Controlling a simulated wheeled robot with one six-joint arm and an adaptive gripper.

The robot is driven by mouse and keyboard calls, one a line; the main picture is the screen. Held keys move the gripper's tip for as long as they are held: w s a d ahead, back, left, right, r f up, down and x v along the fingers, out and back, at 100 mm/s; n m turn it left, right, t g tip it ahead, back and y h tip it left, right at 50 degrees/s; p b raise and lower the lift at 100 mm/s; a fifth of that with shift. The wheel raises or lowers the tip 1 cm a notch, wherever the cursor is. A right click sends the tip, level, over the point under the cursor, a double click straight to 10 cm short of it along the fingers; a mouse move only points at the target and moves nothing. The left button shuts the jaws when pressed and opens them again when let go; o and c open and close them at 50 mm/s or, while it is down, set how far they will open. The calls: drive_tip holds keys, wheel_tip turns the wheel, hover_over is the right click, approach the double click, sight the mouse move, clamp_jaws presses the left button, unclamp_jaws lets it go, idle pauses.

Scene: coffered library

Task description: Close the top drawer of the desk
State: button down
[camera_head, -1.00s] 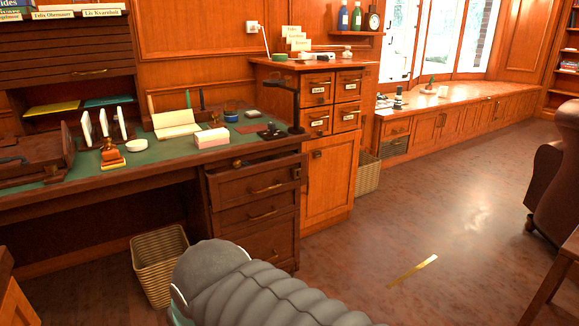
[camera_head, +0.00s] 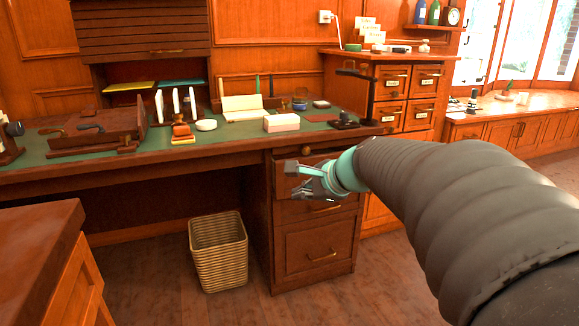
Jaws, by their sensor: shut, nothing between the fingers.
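The dark wooden desk (camera_head: 150,172) has a green top and a stack of drawers on its right side. The top drawer (camera_head: 280,183) is just under the desktop. Its front stands out from the drawers below, slightly open. My gripper (camera_head: 294,180) is shut and empty, in front of the top drawer. It covers much of that front and hides the handle. I cannot tell whether the fingers touch the drawer. The lower drawers (camera_head: 318,245) look closed, with brass handles.
A wicker basket (camera_head: 218,252) stands on the floor left of the drawers. A wooden cabinet (camera_head: 45,250) fills the near left. Stationery stands on the desktop, including a white box (camera_head: 281,123). A small-drawer cabinet (camera_head: 405,95) is to the right of the desk.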

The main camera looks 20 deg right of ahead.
drive_tip(key=w+d+f+m+t+b, duration=0.1)
drive_tip(key=w+d+m+t+b, duration=0.1)
drive_tip(key=w+d+m, duration=0.65)
drive_tip(key=m+t+h+b, duration=0.2)
drive_tip(key=m+t+h, duration=0.1)
drive_tip(key=m, duration=0.5)
approach(335, 157)
drive_tip(key=x, duration=0.5)
drive_tip(key=shift+w+f, duration=0.3)
drive_tip(key=shift+w, duration=0.6)
